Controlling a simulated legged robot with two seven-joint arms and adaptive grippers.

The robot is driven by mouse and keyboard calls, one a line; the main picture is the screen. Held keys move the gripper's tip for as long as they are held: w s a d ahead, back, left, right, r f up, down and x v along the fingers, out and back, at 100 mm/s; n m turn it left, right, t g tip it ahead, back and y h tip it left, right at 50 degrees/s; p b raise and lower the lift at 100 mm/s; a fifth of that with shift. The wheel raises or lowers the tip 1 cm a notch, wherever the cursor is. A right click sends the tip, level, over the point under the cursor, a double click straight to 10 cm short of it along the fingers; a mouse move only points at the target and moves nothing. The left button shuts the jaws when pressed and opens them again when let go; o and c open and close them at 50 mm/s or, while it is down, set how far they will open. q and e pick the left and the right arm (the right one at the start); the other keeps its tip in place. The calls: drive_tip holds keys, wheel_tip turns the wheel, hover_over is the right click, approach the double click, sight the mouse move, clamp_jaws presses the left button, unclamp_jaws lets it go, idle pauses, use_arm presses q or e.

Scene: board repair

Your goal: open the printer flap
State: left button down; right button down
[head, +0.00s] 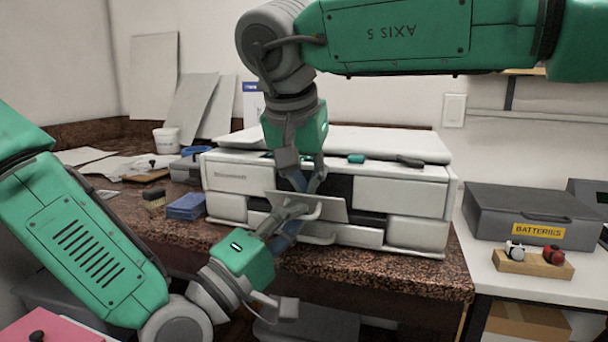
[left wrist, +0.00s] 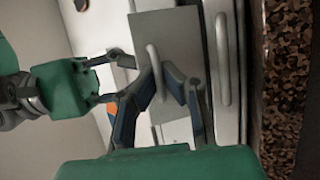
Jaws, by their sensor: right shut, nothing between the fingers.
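The white printer (head: 232,178) stands on a dark speckled counter. Its front flap (head: 335,208) is a flat panel tilted out from the body, with a dark gap above and behind it. The flap (left wrist: 180,35) carries a curved handle (left wrist: 152,57). My left gripper (head: 288,212) is at the front of the flap; in the left wrist view its fingertips (left wrist: 160,72) lie on either side of the handle, contact unclear. My right gripper (head: 302,186) points down at the flap's upper left edge, shut with nothing held. It also shows in the left wrist view (left wrist: 125,78).
Blue boxes (head: 185,207) and a brush (head: 153,202) lie left of the printer. A teal object (head: 356,158) and a dark object (head: 411,161) lie on its top. A grey batteries case (head: 500,208) stands on the right table.

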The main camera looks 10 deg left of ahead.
use_arm(q)
drive_tip(key=shift+r, duration=0.1)
idle(0.5)
drive_tip(key=c, duration=1.7)
unclamp_jaws()
